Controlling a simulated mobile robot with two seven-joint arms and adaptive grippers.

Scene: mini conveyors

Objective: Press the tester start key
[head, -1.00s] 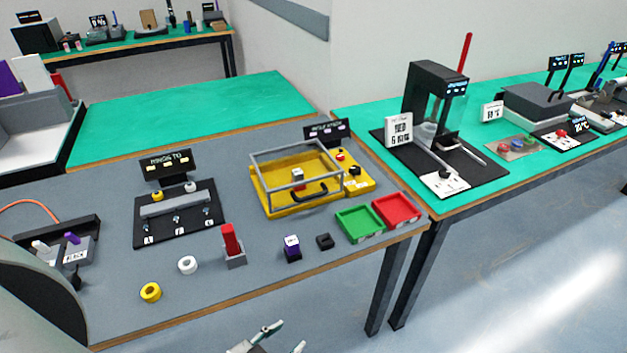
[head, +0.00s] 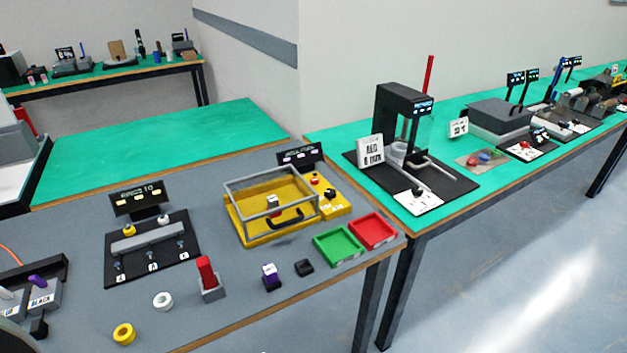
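A yellow tester (head: 240,228) stands on the grey table, with a framed clear lid (head: 262,183) lowered over its tray and a black handle at the front. A small block with a white top (head: 272,202) shows inside under the lid. The control panel (head: 336,208) on its right side carries a black knob (head: 330,195) and small red buttons (head: 315,180). The panel lettering is too small to read, so I cannot tell which control is the start key. A dark sign (head: 300,157) stands behind it. Neither gripper can be made out now.
Green (head: 338,247) and red (head: 373,231) trays sit right of the tester. In front are a black block (head: 304,268), a purple-and-white block (head: 271,278) and a red piece in a grey holder (head: 208,276). A ring rack (head: 150,248) stands left.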

